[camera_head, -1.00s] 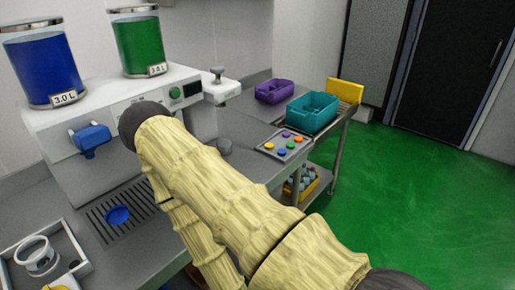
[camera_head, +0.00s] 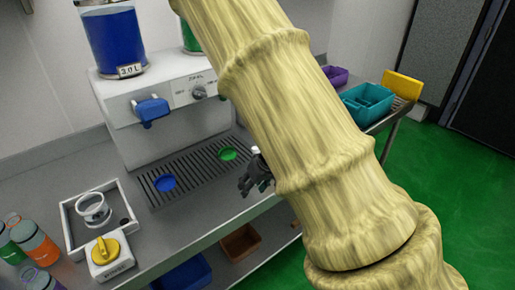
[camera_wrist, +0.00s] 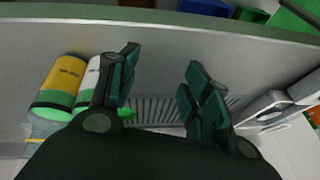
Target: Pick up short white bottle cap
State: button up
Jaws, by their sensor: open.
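I cannot make out a short white bottle cap in either view. My gripper (camera_head: 257,180) shows in the head view over the front edge of the counter, just right of the drip grate, partly hidden by my arm. In the wrist view my gripper (camera_wrist: 161,92) is open, with its two dark green fingers well apart and nothing between them. A bottle with a yellow label (camera_wrist: 62,85) and one with a white label (camera_wrist: 91,78) show left of the fingers. My arm hides the right part of the counter in the head view.
A drip grate (camera_head: 195,172) with a blue disc (camera_head: 166,182) and a green disc (camera_head: 228,154) lies before the white dispenser (camera_head: 165,125). A white tray (camera_head: 68,222), a yellow-knobbed device (camera_head: 106,253) and several bottles stand left. A teal bin (camera_head: 366,103) is at right.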

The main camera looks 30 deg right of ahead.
jog(key=w+d+r+h, duration=0.15)
jog(key=d+r, duration=0.25)
jog(key=r, duration=0.4)
jog(key=w+d+r, duration=0.2)
jog(key=d+r, duration=0.2)
jog(key=r, duration=0.4)
jog(key=shift+m, duration=0.4)
jog(key=x, duration=0.3)
jog(key=w+x, duration=0.1)
jog(key=x, duration=0.6)
jog(key=shift+w+d+p, duration=0.1)
jog(key=shift+w+p, duration=0.15)
jog(key=shift+p, duration=0.15)
jog(key=shift+r, duration=0.1)
jog(key=shift+s, duration=0.1)
jog(key=c, duration=0.5)
jog(key=shift+r, duration=0.1)
